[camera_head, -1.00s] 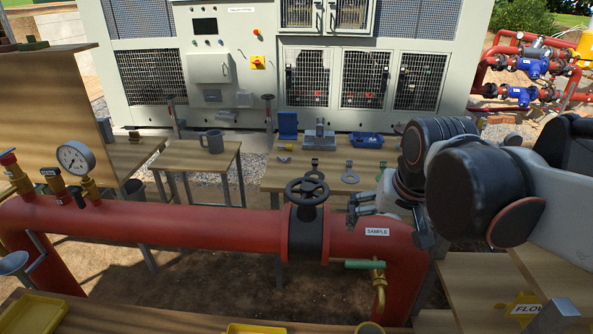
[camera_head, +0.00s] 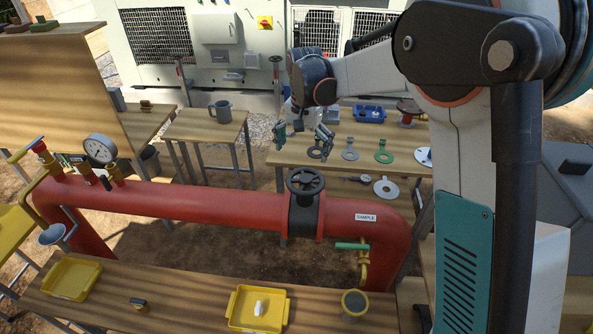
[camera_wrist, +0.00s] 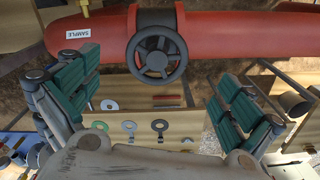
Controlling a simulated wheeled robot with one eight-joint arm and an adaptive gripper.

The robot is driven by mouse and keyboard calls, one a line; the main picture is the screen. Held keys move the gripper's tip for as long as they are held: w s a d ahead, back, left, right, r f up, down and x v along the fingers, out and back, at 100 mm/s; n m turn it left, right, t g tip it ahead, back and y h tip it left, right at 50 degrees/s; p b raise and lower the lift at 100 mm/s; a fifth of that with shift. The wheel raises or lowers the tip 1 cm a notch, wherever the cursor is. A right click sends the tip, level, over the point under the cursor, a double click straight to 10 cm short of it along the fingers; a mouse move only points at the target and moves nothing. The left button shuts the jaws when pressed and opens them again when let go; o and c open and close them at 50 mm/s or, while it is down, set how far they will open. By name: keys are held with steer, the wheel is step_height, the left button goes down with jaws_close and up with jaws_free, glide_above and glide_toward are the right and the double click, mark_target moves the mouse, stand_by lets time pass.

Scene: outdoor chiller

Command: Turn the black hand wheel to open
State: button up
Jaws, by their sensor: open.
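The black hand wheel (camera_head: 306,182) sits on top of a black valve body (camera_head: 304,215) in the red pipe (camera_head: 180,200). In the wrist view the hand wheel (camera_wrist: 156,54) shows ahead, between the two fingers and above the line of their tips, with its spokes and hub in clear view. My gripper (camera_head: 305,136) is behind and above the hand wheel in the head view, apart from it. In the wrist view my gripper (camera_wrist: 158,95) has its green-padded fingers spread wide with nothing between them.
A green-handled small valve (camera_head: 352,246) is on the pipe's right end below the SAMPLE label. A pressure gauge (camera_head: 100,149) stands at left. The front bench holds yellow trays (camera_head: 233,306).

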mark_target(301, 188)
step_height(301, 188, down, 14)
steer(key=shift+w+a+p, duration=0.15)
steer(key=shift+p, duration=0.6)
steer(key=c, duration=0.9)
